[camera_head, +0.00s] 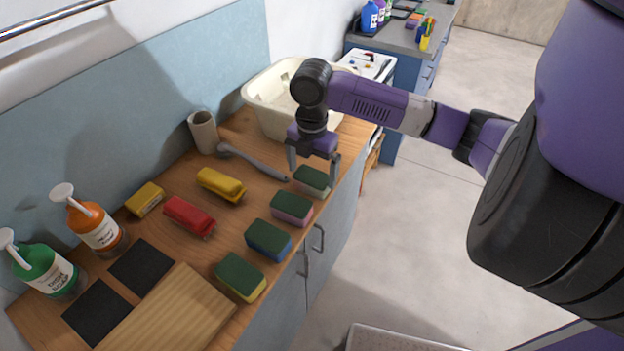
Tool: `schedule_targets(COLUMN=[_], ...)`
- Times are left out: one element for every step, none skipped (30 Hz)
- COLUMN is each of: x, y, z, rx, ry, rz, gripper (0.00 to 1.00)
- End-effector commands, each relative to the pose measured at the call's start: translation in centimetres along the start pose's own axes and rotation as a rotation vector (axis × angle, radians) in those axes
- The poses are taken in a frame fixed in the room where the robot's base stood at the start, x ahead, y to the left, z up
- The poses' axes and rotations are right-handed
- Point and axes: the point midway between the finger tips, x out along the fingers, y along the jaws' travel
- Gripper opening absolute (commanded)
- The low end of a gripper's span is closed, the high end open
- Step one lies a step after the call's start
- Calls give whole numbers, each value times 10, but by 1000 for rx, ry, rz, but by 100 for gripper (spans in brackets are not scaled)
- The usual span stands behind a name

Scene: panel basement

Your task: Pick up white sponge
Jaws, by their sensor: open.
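The white sponge (312,181) has a dark green scrub top and a pale whitish body. It lies on the wooden counter (165,236) at the far end of a row of sponges along the front edge. My gripper (313,168) points down over it with the fingers spread, one on each side of the sponge in this view. The gripper is open and holds nothing. I cannot tell whether the fingers touch the sponge.
A pink sponge (291,208), a blue sponge (268,240) and a yellow sponge (240,277) continue the row nearer. A grey-handled brush (252,162) lies left of my gripper. A cream basin (264,99) stands behind. Red (188,216) and yellow (220,184) brushes lie left.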

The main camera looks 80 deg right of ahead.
Motion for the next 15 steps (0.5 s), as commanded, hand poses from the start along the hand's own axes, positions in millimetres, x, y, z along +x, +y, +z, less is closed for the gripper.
schedule_targets(x=[5,10,15,18,21,24,25,26,27,27,27,27,27,27,27], y=[-2,-1,0,-1,-1,-1,0,0,0,0,0,0,0,0,0], z=[0,0,0,0,0,0,0,0,0,0,0,0,0,0,0], rx=[3,3,2,2,1,1,1,1,1,1,1,1,1,1,1], ry=[2,2,2,2,1,0,0,0,0,0,-1,0,0,0,0], rz=[-2,-2,0,-1,-1,0,0,1,2,2,2,2,2,2,2], gripper=[97,97,97,97,97,97,97,97,97,97,97,97,97,97,91])
